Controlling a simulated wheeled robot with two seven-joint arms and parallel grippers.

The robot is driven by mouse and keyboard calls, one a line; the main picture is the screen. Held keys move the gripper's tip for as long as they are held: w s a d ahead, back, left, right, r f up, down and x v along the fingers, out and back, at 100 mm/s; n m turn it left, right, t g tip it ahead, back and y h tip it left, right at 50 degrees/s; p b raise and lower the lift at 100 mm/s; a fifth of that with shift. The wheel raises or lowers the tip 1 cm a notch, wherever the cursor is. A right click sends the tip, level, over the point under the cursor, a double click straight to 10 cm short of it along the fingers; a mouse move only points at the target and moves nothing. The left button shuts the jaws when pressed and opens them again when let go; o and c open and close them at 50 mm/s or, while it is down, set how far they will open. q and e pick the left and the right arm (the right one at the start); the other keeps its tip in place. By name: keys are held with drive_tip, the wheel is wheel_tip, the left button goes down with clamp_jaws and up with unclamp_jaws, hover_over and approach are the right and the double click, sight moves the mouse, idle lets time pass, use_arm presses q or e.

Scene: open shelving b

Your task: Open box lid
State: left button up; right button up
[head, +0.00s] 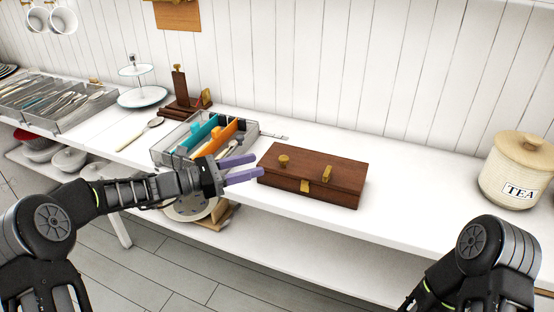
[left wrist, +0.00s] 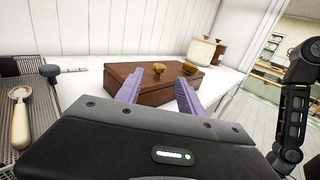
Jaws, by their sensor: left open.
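The wooden box (head: 312,178) sits on the white counter with its dark brown lid closed. It has a round brass knob (head: 284,160) on top at the left and a brass latch (head: 327,174) at the front. My left gripper (head: 258,167) is open and empty, its purple fingers just left of the box and pointing towards it. In the left wrist view the box (left wrist: 150,82) lies ahead, partly behind the fingers (left wrist: 157,92), with the brass knob (left wrist: 159,69) between them. Only part of my right arm shows in the head view; its gripper is out of frame.
A mesh tray (head: 165,150) with teal and orange dividers stands left of the box. A TEA canister (head: 520,170) stands at the far right. Cutlery trays and a cake stand (head: 140,95) are further left. The counter (head: 420,200) right of the box is clear.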

sight(275, 168)
use_arm(q)
drive_tip(key=x, duration=0.7)
drive_tip(key=shift+d, duration=0.15)
clamp_jaws()
idle(0.3)
idle(0.9)
